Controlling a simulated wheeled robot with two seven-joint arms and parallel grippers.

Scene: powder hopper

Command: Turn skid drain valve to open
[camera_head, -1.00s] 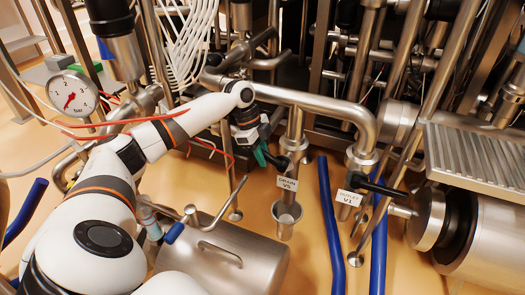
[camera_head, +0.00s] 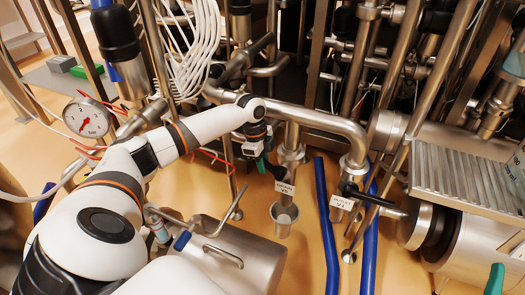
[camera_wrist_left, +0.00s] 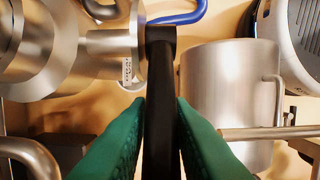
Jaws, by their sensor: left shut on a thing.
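The drain valve, tagged "DRAIN V5" (camera_head: 284,188), sits on a vertical steel pipe left of the outlet valve. Its black lever handle (camera_head: 277,171) points left and slightly up, toward my left gripper (camera_head: 262,163). In the left wrist view the black handle (camera_wrist_left: 160,75) runs up the middle between the green fingers of my left gripper (camera_wrist_left: 160,112), which are shut on it. The valve body lies at the handle's far end. My right gripper shows only as a green fingertip (camera_head: 495,280) at the lower right edge; its opening is hidden.
The outlet valve, tagged "OUTLET V1" (camera_head: 341,203), has a black handle close on the right. A steel cup-shaped pipe end (camera_head: 283,217) hangs below the drain valve. A steel tank (camera_head: 225,255), blue hoses (camera_head: 327,225) and a ribbed steel tray (camera_head: 465,180) crowd the area.

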